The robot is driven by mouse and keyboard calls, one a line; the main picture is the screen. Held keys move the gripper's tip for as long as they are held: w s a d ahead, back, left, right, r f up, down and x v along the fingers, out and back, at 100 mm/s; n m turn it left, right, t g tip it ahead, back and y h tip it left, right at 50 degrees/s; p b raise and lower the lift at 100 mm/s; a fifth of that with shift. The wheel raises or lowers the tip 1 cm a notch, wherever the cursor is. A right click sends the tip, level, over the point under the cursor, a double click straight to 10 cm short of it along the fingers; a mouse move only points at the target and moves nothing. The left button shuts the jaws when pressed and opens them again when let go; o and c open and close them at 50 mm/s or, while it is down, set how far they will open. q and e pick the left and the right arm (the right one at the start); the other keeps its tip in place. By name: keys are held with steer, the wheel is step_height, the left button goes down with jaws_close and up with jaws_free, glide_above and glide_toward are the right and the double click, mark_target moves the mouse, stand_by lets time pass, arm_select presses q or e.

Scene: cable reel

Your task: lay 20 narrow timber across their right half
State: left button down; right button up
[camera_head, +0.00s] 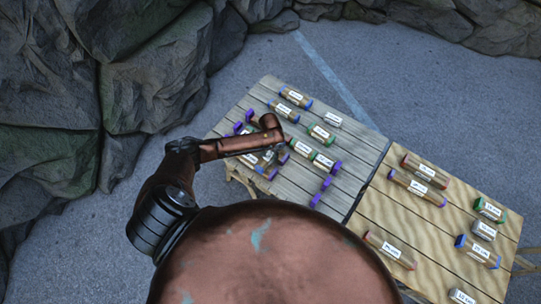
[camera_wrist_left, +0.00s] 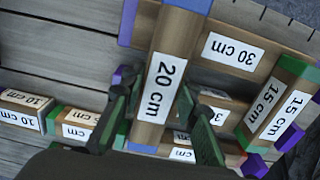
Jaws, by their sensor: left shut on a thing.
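My left gripper (camera_wrist_left: 163,115) is shut on a narrow timber with blue ends and a "20 cm" label (camera_wrist_left: 168,82). In the head view the left gripper (camera_head: 270,158) is over the grey plank table half, partly covered by my arm. The held timber's blue end (camera_head: 266,174) shows just below the arm. Two more blue-ended timbers (camera_head: 295,97) (camera_head: 284,110) lie at the far side of the grey half. Another blue-ended timber (camera_head: 478,250) lies on the pale plywood right half. My right gripper is out of view.
Green-ended timbers (camera_head: 321,133) and purple-ended ones (camera_head: 326,190) lie near the gripper. In the wrist view a 30 cm timber (camera_wrist_left: 215,52) and 15 cm timbers (camera_wrist_left: 270,100) are close by. Red-ended (camera_head: 389,249) and purple-ended timbers (camera_head: 417,187) lie on the plywood (camera_head: 430,225), whose middle is clear.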

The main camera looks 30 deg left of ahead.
arm_select(q)
steer(key=shift+f, duration=0.35)
stand_by(0.3)
